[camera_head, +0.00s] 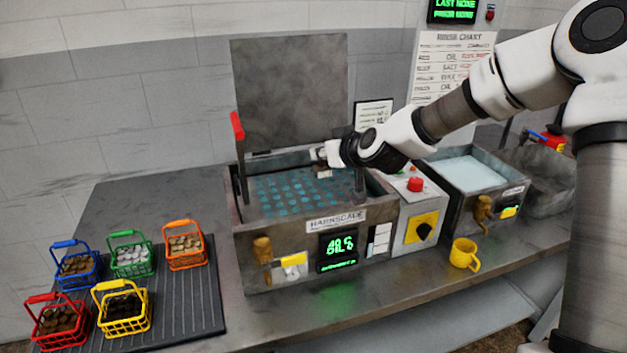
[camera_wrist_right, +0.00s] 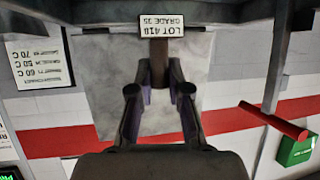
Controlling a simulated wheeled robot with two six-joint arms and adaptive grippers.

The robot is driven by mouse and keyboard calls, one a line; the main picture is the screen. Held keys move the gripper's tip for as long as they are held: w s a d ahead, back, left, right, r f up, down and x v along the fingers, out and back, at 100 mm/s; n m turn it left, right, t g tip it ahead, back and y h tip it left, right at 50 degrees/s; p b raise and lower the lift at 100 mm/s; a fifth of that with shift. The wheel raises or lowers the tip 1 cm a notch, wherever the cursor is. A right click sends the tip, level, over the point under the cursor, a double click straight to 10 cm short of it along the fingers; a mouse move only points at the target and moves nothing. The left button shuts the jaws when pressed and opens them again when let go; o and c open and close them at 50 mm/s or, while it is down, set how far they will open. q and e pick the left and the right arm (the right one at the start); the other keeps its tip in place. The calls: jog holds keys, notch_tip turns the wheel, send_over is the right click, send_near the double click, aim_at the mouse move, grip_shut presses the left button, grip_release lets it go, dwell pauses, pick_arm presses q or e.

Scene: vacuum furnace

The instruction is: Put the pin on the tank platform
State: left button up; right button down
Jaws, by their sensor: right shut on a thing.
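My right gripper (camera_head: 322,154) reaches in from the right over the left tank (camera_head: 310,237). In the wrist view its two fingers (camera_wrist_right: 158,92) close on a narrow dark brown piece, which I take to be the pin (camera_wrist_right: 158,66). A white tag (camera_wrist_right: 176,23) reading "LOT 410 GRADE 25" shows at its far end. In the head view the gripper mostly hides the pin. The tank platform (camera_head: 297,193) is a teal, perforated surface inside the open tank, below the gripper. I cannot tell whether the pin touches it. My left gripper is not in view.
A raised grey lid (camera_head: 290,93) stands behind the tank, and a red-ended lever (camera_head: 237,126) at its left. A second tank (camera_head: 465,173) and a yellow mug (camera_head: 464,254) are to the right. Several coloured baskets stand on a ribbed mat (camera_head: 190,300) at left.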

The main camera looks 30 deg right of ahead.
aim_at(324, 175)
notch_tip(324, 175, down, 6)
jog(key=shift+s+r, duration=0.15)
jog(key=shift+r, duration=0.1)
jog(key=shift+f, duration=0.25)
jog(key=shift+r, duration=0.1)
jog(key=shift+s, duration=0.1)
jog(key=c, duration=1.1)
grip_release()
jog(key=shift+f, duration=0.2)
